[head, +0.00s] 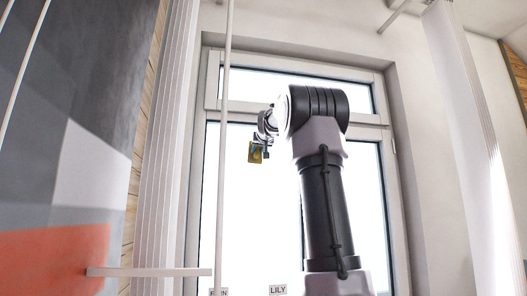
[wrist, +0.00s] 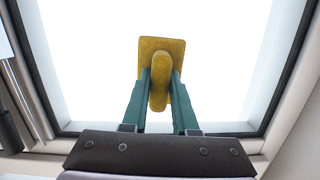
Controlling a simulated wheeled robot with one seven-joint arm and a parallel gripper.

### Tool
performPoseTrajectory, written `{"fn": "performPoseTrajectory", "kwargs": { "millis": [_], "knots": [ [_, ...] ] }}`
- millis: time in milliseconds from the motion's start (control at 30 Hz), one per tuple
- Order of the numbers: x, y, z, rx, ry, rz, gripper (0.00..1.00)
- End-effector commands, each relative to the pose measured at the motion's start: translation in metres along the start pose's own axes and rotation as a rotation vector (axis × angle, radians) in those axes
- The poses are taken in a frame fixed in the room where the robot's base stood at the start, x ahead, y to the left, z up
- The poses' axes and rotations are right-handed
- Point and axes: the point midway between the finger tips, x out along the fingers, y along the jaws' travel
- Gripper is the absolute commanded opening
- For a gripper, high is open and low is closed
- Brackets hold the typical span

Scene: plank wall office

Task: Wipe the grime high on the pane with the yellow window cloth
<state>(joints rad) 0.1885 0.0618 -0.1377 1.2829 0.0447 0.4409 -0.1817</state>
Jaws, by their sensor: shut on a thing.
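My gripper (wrist: 160,95) is shut on the yellow window cloth (wrist: 162,49), with one green finger on each side of its raised grip. In the head view my gripper (head: 260,144) and the yellow cloth (head: 255,154) are small, in front of the bright window pane (head: 260,190), just below the crossbar. The cloth's flat plate points away from the wrist, toward the bright glass. I cannot tell whether it touches the glass. No grime can be made out on the washed-out pane.
The window frame (head: 388,170) surrounds the glass, with an upper pane (head: 250,88) above the crossbar. White curtains hang at left (head: 165,150) and right (head: 465,130). A thin white pole (head: 224,170) stands before the window. A small "LILY" label (head: 278,290) shows low down.

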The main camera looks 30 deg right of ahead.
Motion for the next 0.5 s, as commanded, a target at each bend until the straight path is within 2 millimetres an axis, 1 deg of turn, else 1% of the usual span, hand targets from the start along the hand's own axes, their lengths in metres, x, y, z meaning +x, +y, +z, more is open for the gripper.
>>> {"fn": "performPoseTrajectory", "kwargs": {
  "millis": [33,267,500],
  "knots": [
    [0.002,-0.006,0.003,-0.002,-0.004,-0.006,0.00],
    [0.002,-0.014,0.003,-0.001,-0.004,-0.005,0.00],
    [0.000,-0.035,0.005,-0.002,-0.003,-0.006,0.00]
  ]
}}
